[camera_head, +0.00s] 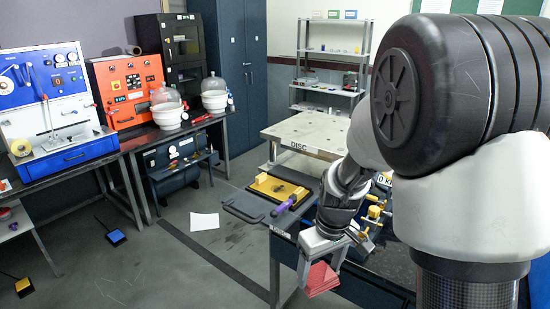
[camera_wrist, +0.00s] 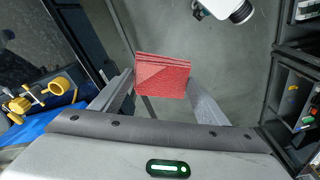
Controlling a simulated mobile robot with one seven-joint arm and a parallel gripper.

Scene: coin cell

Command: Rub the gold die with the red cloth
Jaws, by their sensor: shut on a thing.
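My gripper (camera_head: 325,248) is shut on the folded red cloth (camera_head: 320,279) and holds it beyond the front edge of the workbench, above the floor. In the wrist view the cloth (camera_wrist: 162,76) sits between the two fingers, with its layered edge showing. I cannot single out the gold die for certain. A black tray with a yellow plate (camera_head: 272,186) and small gold-yellow pieces lies on the bench, behind and left of my gripper. Other gold-yellow fittings (camera_head: 376,212) stand to the right of my gripper; they show in the wrist view (camera_wrist: 58,86) at left, beside a blue surface.
A purple-handled tool (camera_head: 285,206) lies by the tray. A pale table marked DISC (camera_head: 300,132) stands behind. A side bench at left carries a blue machine (camera_head: 70,152), an orange machine (camera_head: 128,90) and glass domes. The floor (camera_head: 180,265) between is mostly clear, with a white sheet (camera_head: 205,221).

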